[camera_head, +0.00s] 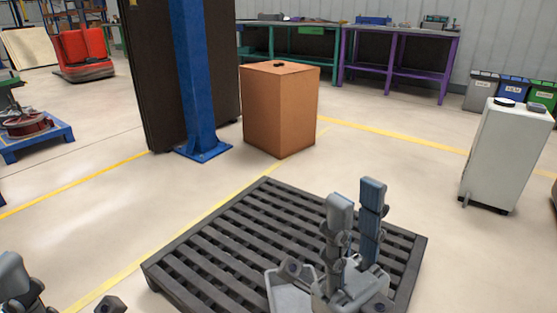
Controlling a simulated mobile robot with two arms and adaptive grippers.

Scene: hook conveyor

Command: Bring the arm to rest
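My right gripper (356,192) stands at the lower right of the head view, in front of the dark pallet. Its two fingers point up, with a narrow gap between them, and nothing shows between them. The gripper looks open and empty. My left gripper (14,280) shows only in part at the bottom left corner. Most of it is cut off by the frame edge, so its opening cannot be judged. No held object is visible at either gripper.
A dark slatted pallet (218,243) lies empty on the floor ahead. Behind it stand an orange-brown box (279,112) and a blue post (196,80). A pale cabinet (507,155) stands at right. Workbenches (398,30) line the back wall. Floor left of the pallet is clear.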

